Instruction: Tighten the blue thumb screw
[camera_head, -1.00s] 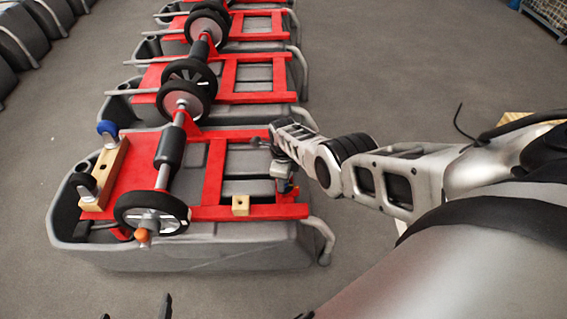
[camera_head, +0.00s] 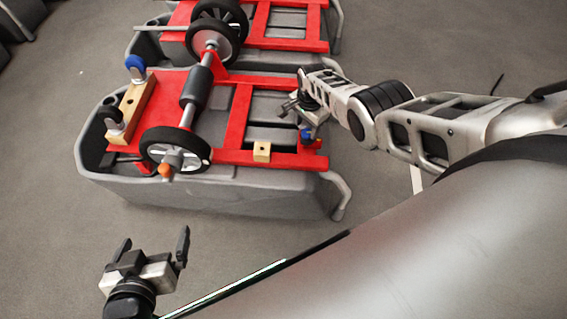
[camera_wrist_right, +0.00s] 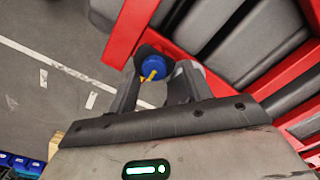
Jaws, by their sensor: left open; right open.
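The blue thumb screw (camera_head: 306,133) sits at the right end of the red frame (camera_head: 240,115), partly hidden under my right gripper (camera_head: 300,108). In the right wrist view, the blue thumb screw (camera_wrist_right: 152,66), with a yellow mark, shows between the fingers of my right gripper (camera_wrist_right: 163,75). These fingers are open and stand on either side of it; I cannot tell whether they touch it. My left gripper (camera_head: 155,240) is open and empty over the floor, in front of the grey tank.
The grey scrubber tank (camera_head: 230,195) bears black wheels (camera_head: 175,150), an orange knob (camera_head: 165,171), a small wooden block (camera_head: 262,151) and a wooden bar (camera_head: 130,100) with casters. A curved grey handle (camera_head: 338,190) sticks out at its right. Another tank stands behind. Floor in front is clear.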

